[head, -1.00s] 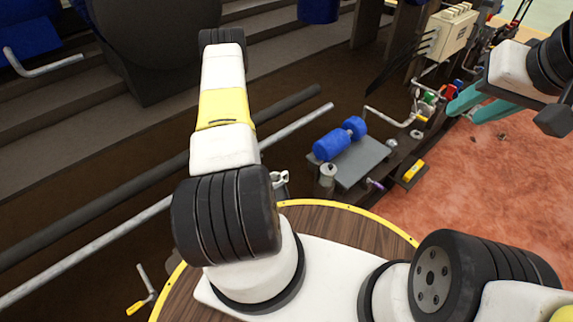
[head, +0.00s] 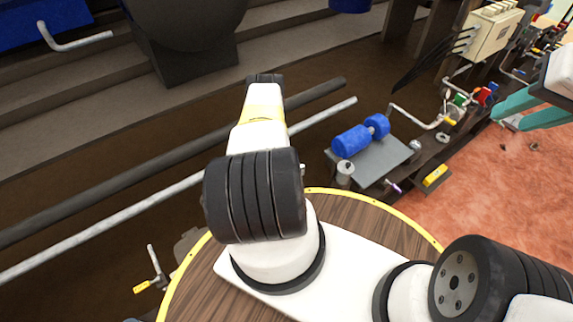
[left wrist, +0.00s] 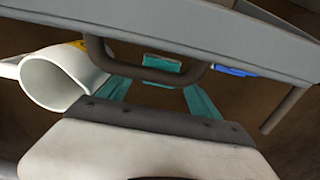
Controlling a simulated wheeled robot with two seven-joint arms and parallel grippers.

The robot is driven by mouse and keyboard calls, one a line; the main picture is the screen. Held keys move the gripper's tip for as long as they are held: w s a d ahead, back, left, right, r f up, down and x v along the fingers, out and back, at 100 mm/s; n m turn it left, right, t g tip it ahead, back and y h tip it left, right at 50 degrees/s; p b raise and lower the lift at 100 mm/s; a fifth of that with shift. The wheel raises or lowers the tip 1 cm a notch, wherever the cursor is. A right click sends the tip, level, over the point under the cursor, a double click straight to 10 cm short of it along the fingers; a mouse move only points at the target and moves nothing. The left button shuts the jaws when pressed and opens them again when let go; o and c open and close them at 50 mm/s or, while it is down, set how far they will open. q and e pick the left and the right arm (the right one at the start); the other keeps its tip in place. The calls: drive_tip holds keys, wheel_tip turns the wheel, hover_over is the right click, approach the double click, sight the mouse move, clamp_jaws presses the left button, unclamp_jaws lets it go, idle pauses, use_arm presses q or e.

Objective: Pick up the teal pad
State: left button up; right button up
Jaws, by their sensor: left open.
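The teal pad (left wrist: 162,63) shows in the left wrist view, at the upper middle. A dark bent bar crosses in front of it and hides part of it. My left gripper (left wrist: 156,90) is open, its two teal fingers pointing towards the bar, one on each side of the pad as seen here. I see nothing between the fingers nearer than the bar. In the head view my left arm reaches forward and its gripper is hidden. My right gripper (head: 505,121) is at the right edge of the head view, its teal fingers apart and empty.
In the left wrist view a white mug (left wrist: 58,78) lies left of my fingers. A grey edge (left wrist: 200,42) runs above, and a blue thing (left wrist: 235,71) is right of the pad. The head view shows a blue dumbbell-shaped thing (head: 352,141) on a grey plate (head: 375,164).

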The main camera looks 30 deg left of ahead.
use_arm(q)
drive_tip(key=shift+f, duration=0.35)
drive_tip(key=c, duration=1.5)
drive_tip(key=shift+o, duration=0.2)
wheel_tip(320, 180, up, 18)
